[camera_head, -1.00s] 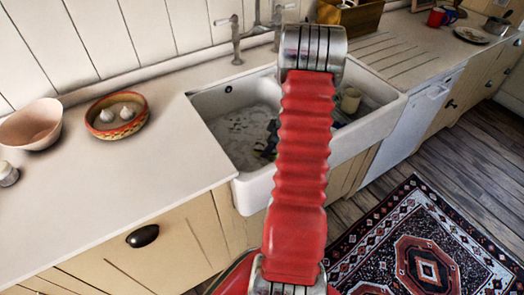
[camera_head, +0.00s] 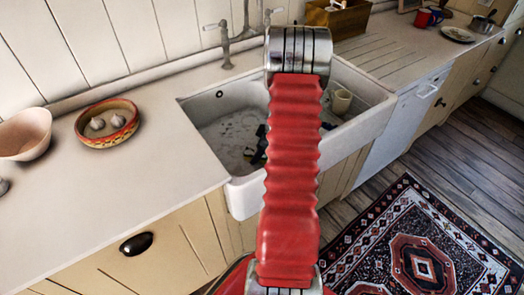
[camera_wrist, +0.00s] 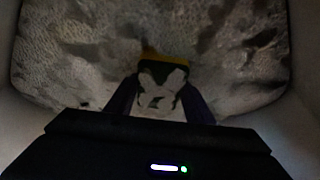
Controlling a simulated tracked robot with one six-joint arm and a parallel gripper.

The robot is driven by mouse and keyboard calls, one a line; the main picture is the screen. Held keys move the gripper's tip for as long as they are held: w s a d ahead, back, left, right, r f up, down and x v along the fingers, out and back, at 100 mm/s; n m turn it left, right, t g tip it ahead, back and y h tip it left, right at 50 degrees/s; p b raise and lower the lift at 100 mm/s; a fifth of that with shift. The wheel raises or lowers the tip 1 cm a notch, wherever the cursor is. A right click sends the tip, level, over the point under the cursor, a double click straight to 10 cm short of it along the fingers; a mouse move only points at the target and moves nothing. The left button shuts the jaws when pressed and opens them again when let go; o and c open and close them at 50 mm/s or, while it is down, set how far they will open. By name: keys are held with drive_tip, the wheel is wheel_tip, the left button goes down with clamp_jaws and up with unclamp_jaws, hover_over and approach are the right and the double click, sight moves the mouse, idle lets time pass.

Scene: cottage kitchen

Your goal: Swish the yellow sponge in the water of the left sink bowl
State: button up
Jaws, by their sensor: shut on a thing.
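The left sink bowl (camera_head: 212,108) is white, with grey, foamy-looking water in it, and lies left of my red arm in the head view. My gripper (camera_wrist: 158,98) is low in this bowl, its two dark purple fingers shut on the yellow sponge (camera_wrist: 168,58). The sponge's yellow edge shows beyond the fingertips, with a dark green and whitish face towards the camera. In the head view only a dark bit of the gripper shows beside the arm. The wrist view is dim, so I cannot tell how deep the sponge sits in the water.
The tap (camera_head: 225,45) stands behind the sink. The right bowl holds a cream cup (camera_head: 341,101); my arm hides the middle of the sink. A patterned bowl with garlic (camera_head: 107,122) and a pink bowl (camera_head: 25,134) stand on the left worktop. A wooden box (camera_head: 338,17) stands behind.

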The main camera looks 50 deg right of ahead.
drive_tip(key=shift+w+a, duration=0.25)
drive_tip(key=shift+a, duration=0.55)
drive_tip(key=shift+w+a, duration=0.3)
drive_tip(key=shift+a, duration=0.55)
drive_tip(key=shift+w+a, duration=0.25)
drive_tip(key=shift+a, duration=0.55)
drive_tip(key=shift+s+d, duration=0.5)
drive_tip(key=shift+d, duration=1.05)
drive_tip(key=shift+s+d, duration=0.45)
drive_tip(key=shift+d, duration=1.1)
drive_tip(key=shift+s+d, duration=0.5)
drive_tip(key=shift+d, duration=1.05)
drive_tip(key=shift+w+a, duration=0.5)
drive_tip(key=shift+a, duration=1.1)
drive_tip(key=shift+w+a, duration=0.5)
drive_tip(key=shift+a, duration=1.1)
drive_tip(key=shift+w+a, duration=0.5)
drive_tip(key=shift+a, duration=1.1)
drive_tip(key=shift+s+d, duration=0.3)
drive_tip(key=shift+d, duration=0.55)
drive_tip(key=shift+s+d, duration=0.25)
drive_tip(key=shift+d, duration=0.65)
drive_tip(key=shift+s+d, duration=0.3)
drive_tip(key=shift+d, duration=0.55)
drive_tip(key=shift+a+r, duration=0.1)
drive_tip(key=shift+r, duration=10.5)
